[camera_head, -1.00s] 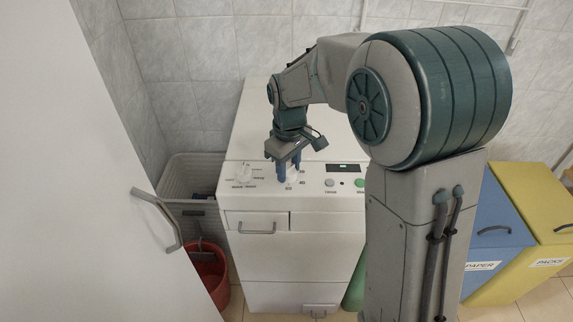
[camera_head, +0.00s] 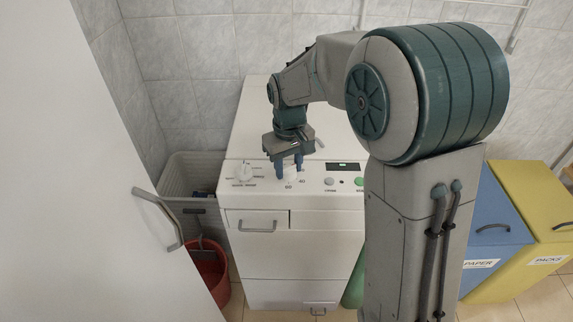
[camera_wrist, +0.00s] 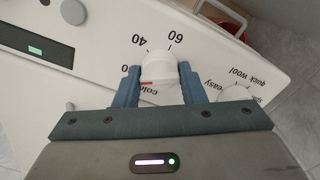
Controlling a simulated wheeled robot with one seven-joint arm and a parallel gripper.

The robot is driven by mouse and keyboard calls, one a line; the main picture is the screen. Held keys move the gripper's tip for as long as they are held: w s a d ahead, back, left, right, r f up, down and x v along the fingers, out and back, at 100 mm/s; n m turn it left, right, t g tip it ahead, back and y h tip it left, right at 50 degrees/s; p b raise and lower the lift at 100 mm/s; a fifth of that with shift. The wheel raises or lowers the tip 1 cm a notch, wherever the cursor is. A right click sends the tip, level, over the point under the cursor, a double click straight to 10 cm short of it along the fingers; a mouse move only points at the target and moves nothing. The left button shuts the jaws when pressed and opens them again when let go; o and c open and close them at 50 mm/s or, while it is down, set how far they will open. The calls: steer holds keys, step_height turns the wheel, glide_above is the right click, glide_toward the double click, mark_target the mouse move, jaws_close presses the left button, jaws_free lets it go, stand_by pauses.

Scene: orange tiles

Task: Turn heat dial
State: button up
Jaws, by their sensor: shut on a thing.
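The heat dial (camera_wrist: 158,68) is a white round knob on the white machine's panel, with 40, 60 and a partly hidden "cold" label around it. A red mark shows on its near left edge, beside "cold". My gripper (camera_wrist: 159,72) is shut on the dial, with one blue finger on each side. In the head view my gripper (camera_head: 289,173) points down at the panel, and the dial (camera_head: 291,174) shows between the fingers.
The panel also has a dark display (camera_head: 343,167), a grey button (camera_head: 329,181) and a green button (camera_head: 361,182). A drawer handle (camera_head: 257,227) is below. A grey basket (camera_head: 180,178) and red bucket (camera_head: 208,270) stand left; blue and yellow bins stand right.

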mark_target(289, 166)
steer(key=o, duration=1)
step_height(289, 166, up, 14)
steer(key=shift+f+p, duration=0.1)
steer(key=shift+p, duration=0.3)
steer(key=s+d+f+m+t+p, duration=0.1)
steer(key=s+d+m, duration=0.1)
steer(key=s+d, duration=0.2)
steer(key=s+d+f+m+t+p, duration=0.1)
steer(key=s+d+f+m, duration=0.1)
steer(key=s+d, duration=0.3)
steer(key=s+d+f+m, duration=0.1)
steer(key=s+d, duration=0.3)
steer(key=s, duration=0.6)
steer(key=shift+d+f+m+t+p, duration=0.15)
steer(key=shift+d+m+t+p, duration=0.05)
steer(key=shift+m+t+p, duration=0.2)
